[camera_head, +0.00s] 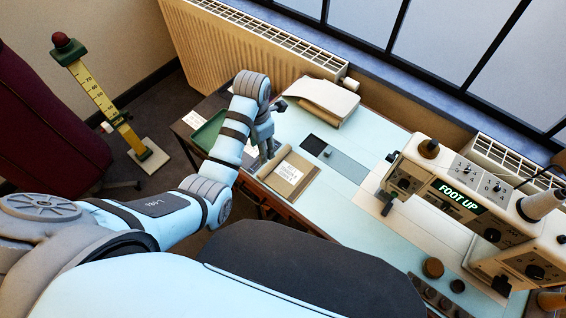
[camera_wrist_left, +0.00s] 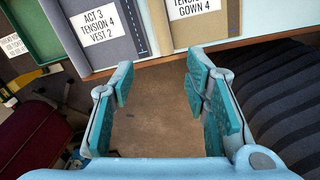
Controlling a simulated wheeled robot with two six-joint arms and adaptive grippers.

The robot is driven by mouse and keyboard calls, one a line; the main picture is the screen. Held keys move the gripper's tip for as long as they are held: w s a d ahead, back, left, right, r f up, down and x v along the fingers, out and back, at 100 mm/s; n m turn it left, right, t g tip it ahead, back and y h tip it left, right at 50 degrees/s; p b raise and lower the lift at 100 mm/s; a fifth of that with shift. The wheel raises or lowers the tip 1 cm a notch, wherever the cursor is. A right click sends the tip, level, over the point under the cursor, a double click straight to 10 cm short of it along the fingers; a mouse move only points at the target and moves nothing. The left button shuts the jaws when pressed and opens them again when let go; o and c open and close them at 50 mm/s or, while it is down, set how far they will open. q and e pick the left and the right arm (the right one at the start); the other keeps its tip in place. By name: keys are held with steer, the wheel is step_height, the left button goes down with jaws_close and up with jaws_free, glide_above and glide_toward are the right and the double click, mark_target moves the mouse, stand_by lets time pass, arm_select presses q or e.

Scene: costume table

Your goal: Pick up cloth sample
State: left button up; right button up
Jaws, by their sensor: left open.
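My left gripper (camera_head: 267,152) is over the table's near left edge in the head view. Beyond the fingertips lie a dark grey cloth sample (camera_wrist_left: 120,48) labelled "ACT 3 TENSION 4 VEST 2" and a tan sample (camera_wrist_left: 217,30) whose label, partly cut off, reads "GOWN 4". The tan sample (camera_head: 281,186) also shows in the head view, just right of the gripper. My right gripper is not in view.
A green tray (camera_head: 209,131) is at the table's left end. A cream folded stack (camera_head: 322,97) lies at the back. A sewing machine (camera_head: 449,190) with a "FOOT UP" display stands at right. A yellow measuring stand (camera_head: 103,101) is on the floor at left.

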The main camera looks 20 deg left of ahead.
mark_target(267, 168)
arm_select(q)
steer(key=f+n+b, duration=0.1)
steer(key=f, duration=0.3)
steer(key=f+n+b, duration=0.1)
steer(key=f, duration=0.3)
steer(key=w+f+b, duration=0.1)
steer(key=f, duration=0.3)
steer(key=shift+d+n+b, duration=0.35)
steer(key=shift+d+n, duration=0.05)
steer(key=shift+r, duration=0.1)
jaws_close()
